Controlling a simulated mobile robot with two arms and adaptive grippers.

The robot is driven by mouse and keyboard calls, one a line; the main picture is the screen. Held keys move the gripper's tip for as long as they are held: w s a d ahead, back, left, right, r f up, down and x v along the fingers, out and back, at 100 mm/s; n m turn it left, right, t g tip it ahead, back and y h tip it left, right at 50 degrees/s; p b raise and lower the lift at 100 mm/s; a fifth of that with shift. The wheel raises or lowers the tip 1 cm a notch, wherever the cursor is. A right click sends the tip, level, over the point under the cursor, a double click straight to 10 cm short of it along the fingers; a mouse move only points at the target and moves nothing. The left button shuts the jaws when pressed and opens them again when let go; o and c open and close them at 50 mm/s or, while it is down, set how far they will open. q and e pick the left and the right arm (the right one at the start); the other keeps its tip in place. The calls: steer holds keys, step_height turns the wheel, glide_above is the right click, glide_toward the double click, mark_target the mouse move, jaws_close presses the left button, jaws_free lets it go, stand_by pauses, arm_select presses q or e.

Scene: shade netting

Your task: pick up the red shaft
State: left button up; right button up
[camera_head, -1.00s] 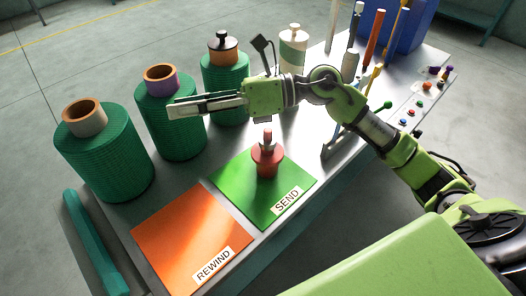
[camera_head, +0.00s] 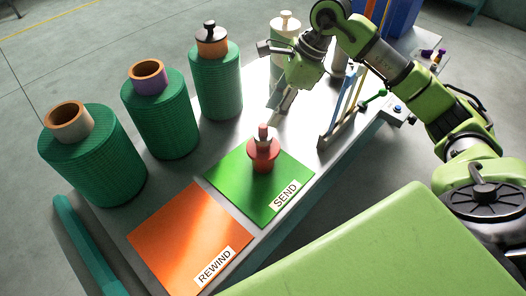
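My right gripper (camera_head: 281,110) points down above the table, beyond the plug and left of the rod rack (camera_head: 328,138). I see nothing held in it. Its fingers are seen nearly edge-on, so their gap is unclear. My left gripper is out of view.
Green netting rolls (camera_head: 95,165), (camera_head: 160,120), (camera_head: 217,85) stand along the table's left side. A white capped roll (camera_head: 285,42) stands behind. An orange REWIND mat (camera_head: 185,235) lies in front. A blue bin (camera_head: 403,28) is at the back right.

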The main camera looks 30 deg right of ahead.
mark_target(264, 126)
steer(key=shift+x, duration=0.9)
steer(key=p+x, duration=0.2)
steer(key=x, duration=0.2)
steer(key=shift+w+a+f, duration=0.15)
steer(key=shift+a+f, duration=0.1)
steer(key=shift+f, duration=0.35)
jaws_close()
steer(key=shift+a+r, duration=0.1)
steer(key=shift+r, duration=0.05)
